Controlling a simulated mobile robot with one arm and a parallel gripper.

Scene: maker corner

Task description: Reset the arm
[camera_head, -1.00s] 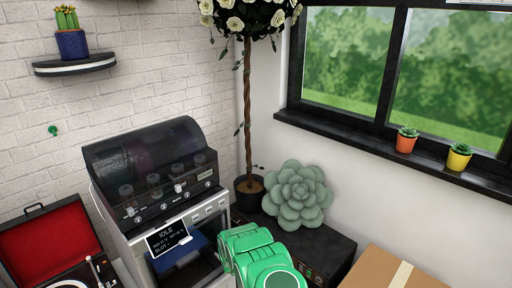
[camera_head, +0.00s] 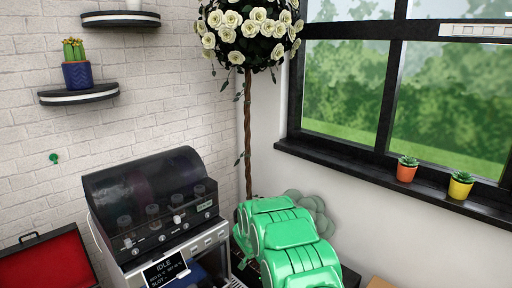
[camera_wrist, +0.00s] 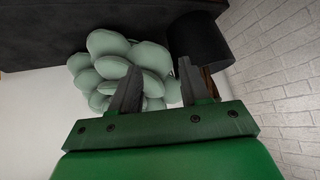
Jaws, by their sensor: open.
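My green arm (camera_head: 287,245) rises at the lower middle of the head view, in front of the succulent-shaped cushion. The fingers of my gripper do not show there. In the wrist view my gripper (camera_wrist: 158,82) has its two dark fingers spread apart, with nothing held between them. The pale green cushion (camera_wrist: 108,62) lies beyond the fingertips in that view, apart from them as far as I can tell. In the head view only part of the cushion (camera_head: 318,205) shows behind my arm.
A potted rose tree (camera_head: 247,120) is behind. Small potted plants (camera_head: 407,169) sit on the windowsill at right. A red-lined record player case (camera_head: 45,262) is lower left.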

